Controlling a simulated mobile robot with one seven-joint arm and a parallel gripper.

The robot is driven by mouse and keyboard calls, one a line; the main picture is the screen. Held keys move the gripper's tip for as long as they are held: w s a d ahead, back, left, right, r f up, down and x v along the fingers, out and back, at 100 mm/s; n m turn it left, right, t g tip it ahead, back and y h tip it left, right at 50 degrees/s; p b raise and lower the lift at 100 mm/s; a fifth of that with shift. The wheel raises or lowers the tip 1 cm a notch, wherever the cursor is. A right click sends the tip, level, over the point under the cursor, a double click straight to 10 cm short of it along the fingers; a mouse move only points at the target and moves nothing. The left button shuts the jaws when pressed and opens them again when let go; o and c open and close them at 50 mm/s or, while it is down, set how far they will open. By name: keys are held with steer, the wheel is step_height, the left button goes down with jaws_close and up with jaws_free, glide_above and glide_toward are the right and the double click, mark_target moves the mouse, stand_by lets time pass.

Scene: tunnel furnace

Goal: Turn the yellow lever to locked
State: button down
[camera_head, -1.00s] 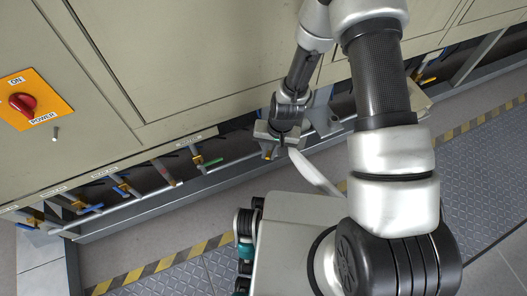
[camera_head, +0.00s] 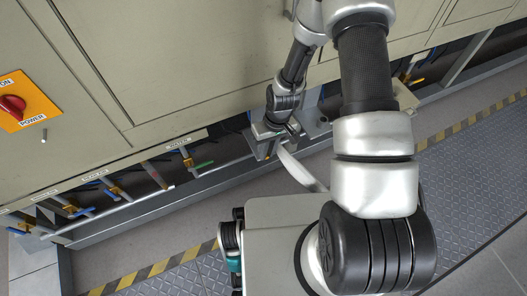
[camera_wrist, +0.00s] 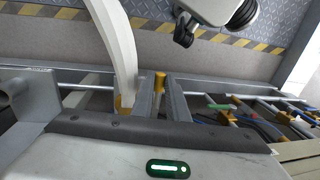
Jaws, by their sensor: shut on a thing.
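In the wrist view, my gripper (camera_wrist: 160,92) has its two grey fingers close together on the yellow lever (camera_wrist: 160,80). A short yellow end shows between the fingers; the rest of the lever is hidden by the fingers and the gripper body. In the head view, my gripper (camera_head: 266,148) is low at the front of the machine, by the pipe under the cabinet. The lever cannot be made out there. Any locked or unlocked mark is not readable.
A pale curved piece (camera_wrist: 122,45) rises just left of the fingers. Several valves with blue handles and one green handle (camera_head: 203,165) line the pipe at left. A red power knob (camera_head: 12,107) is on the cabinet. Striped floor edging (camera_head: 160,268) runs in front.

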stand_by(0.3)
steer(key=c, duration=1.7)
jaws_free()
steer(key=d+r+p, duration=0.1)
steer(key=r, duration=0.4)
steer(key=r+p, duration=0.2)
steer(key=r, duration=0.4)
steer(key=w+d+r+p, duration=0.1)
steer(key=r+p, duration=0.1)
steer(key=r, duration=0.4)
steer(key=shift+d+r, duration=0.15)
steer(key=shift+d, duration=0.15)
